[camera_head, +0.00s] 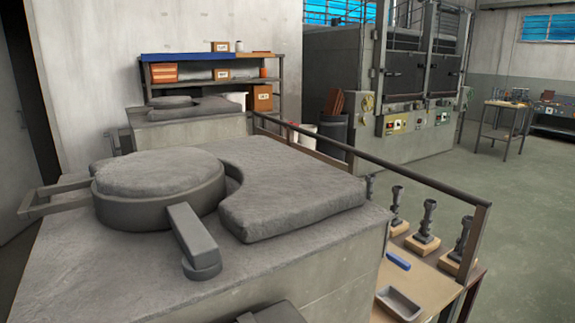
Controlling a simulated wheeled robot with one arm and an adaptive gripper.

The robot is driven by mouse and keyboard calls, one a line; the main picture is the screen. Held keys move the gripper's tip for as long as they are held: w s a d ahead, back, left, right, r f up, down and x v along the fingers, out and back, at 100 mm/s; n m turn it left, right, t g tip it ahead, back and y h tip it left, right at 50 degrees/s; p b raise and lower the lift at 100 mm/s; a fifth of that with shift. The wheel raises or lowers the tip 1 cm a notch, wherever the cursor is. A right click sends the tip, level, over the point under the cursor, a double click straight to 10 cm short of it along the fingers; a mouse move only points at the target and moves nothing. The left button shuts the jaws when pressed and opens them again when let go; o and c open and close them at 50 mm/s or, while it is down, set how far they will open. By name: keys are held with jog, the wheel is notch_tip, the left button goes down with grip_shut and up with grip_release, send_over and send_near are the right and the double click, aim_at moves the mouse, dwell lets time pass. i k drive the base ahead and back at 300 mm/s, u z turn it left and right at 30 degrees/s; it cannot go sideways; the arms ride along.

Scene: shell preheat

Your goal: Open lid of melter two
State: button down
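A large grey block-shaped melter (120,270) fills the near left. Its thick round lid (160,185) lies flat on top, apparently closed. A grey bar (195,238) sticks out from the lid toward the front, ending in a round foot. A metal bracket (48,200) reaches out at the lid's left side. A curved grey slab (290,190) lies beside the lid. A smaller, similar melter (190,130) with a round top piece (170,101) stands behind. I see no number marking either one. My gripper is not in view.
A brown rail (390,175) runs along the melter's right side. Beyond it, a bench holds dark castings on wooden bases (422,240) and a metal tray (398,303). A dark grey piece (275,314) shows at the bottom edge, cut off. Open floor (530,205) lies at the right.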

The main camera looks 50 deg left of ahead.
aim_at(159, 189)
jog(key=i, duration=0.9)
jog(key=u, duration=3.65)
